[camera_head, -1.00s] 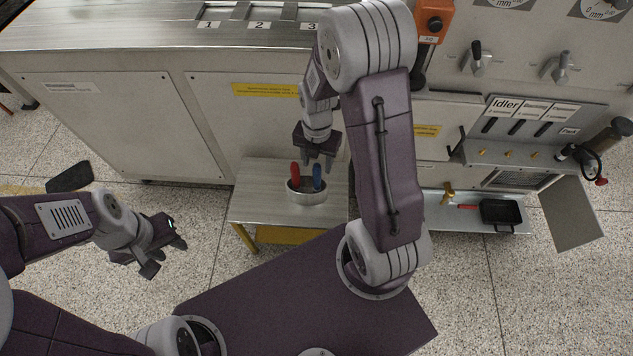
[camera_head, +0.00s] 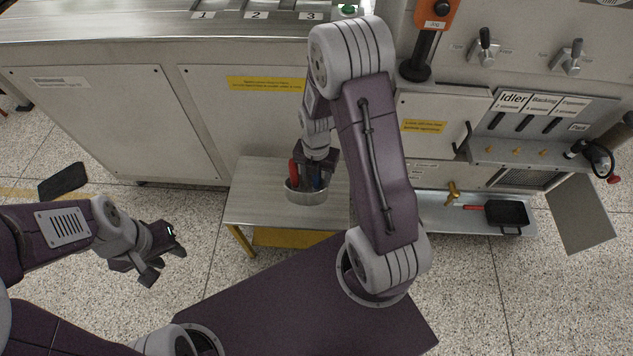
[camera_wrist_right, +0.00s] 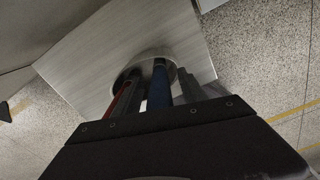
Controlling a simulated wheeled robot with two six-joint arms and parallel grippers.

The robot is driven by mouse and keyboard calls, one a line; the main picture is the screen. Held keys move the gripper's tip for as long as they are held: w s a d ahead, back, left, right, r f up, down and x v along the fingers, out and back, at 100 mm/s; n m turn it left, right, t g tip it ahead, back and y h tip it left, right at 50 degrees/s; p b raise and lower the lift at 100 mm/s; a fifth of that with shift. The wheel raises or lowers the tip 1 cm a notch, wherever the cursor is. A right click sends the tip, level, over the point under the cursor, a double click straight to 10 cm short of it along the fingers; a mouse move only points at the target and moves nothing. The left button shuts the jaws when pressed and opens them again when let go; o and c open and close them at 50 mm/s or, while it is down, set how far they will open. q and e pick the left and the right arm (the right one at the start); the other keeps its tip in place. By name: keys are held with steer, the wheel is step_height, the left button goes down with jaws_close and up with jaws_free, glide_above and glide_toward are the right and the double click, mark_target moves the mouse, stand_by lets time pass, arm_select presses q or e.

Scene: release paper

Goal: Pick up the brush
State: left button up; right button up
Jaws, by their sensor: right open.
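A round metal cup (camera_head: 306,193) stands on a small low table and holds a red handle (camera_head: 294,173) and a blue handle (camera_head: 317,182). I cannot tell which of them belongs to the brush, as their lower ends are hidden in the cup. My right gripper (camera_head: 316,178) is open and points down at the cup. In the right wrist view the blue handle (camera_wrist_right: 159,88) appears between the fingers, and the red handle (camera_wrist_right: 122,98) lies left of it. Whether the fingers touch a handle cannot be seen. My left gripper (camera_head: 165,262) is open and empty, away at the left.
The small table (camera_head: 250,205) is bare around the cup. A large machine cabinet (camera_head: 110,120) stands close behind it. To the right, a low shelf (camera_head: 430,208) holds a black pan (camera_head: 507,214) and a brass-coloured item (camera_head: 453,192).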

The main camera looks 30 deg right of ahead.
steer(key=shift+r, duration=0.15)
jaws_close()
step_height(320, 180, up, 10)
steer(key=p, duration=0.4)
steer(key=shift+p, duration=0.35)
